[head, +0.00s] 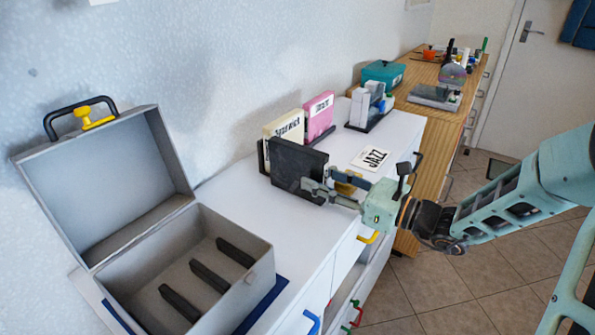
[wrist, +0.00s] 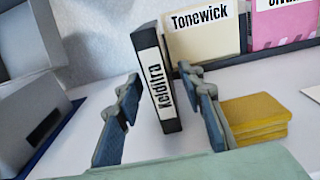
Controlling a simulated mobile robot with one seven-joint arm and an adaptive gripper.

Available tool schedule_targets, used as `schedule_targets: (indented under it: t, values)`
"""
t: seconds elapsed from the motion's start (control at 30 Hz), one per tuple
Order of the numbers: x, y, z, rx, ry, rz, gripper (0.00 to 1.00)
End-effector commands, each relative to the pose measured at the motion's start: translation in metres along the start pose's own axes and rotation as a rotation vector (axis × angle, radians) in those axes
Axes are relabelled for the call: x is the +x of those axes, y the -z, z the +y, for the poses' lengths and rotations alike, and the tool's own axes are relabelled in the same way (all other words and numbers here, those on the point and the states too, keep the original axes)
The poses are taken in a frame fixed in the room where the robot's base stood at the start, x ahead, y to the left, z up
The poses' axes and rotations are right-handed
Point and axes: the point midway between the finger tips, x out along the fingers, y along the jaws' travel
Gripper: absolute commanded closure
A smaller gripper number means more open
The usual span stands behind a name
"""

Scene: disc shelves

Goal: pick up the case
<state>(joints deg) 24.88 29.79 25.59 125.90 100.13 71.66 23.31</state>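A thin black case (head: 298,172) stands upright on the white cabinet top, in front of a cream case. In the wrist view the black case (wrist: 157,85) shows its narrow spine with a white printed label, and leans slightly. My gripper (head: 314,189) is at the case's near edge in the head view. In the wrist view my gripper (wrist: 160,90) is open, with one blue-grey finger on each side of the spine. Gaps show between both fingers and the case.
A cream case (wrist: 203,36) and a pink case (head: 319,113) stand in holders behind. Yellow flat pieces (wrist: 255,119) lie right of my right finger. An open grey box (head: 120,190) with black dividers stands left. A JAZZ card (head: 371,158) lies to the right.

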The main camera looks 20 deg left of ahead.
Motion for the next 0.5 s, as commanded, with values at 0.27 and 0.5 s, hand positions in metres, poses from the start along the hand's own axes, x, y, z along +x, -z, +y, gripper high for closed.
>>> schedule_targets:
  t: [0.27, 0.5]
  values:
    - [-0.0004, 0.0001, 0.0, 0.0, 0.0, 0.0, 0.98]
    - [-0.0003, -0.0003, 0.0, 0.0, 0.0, -0.001, 1.0]
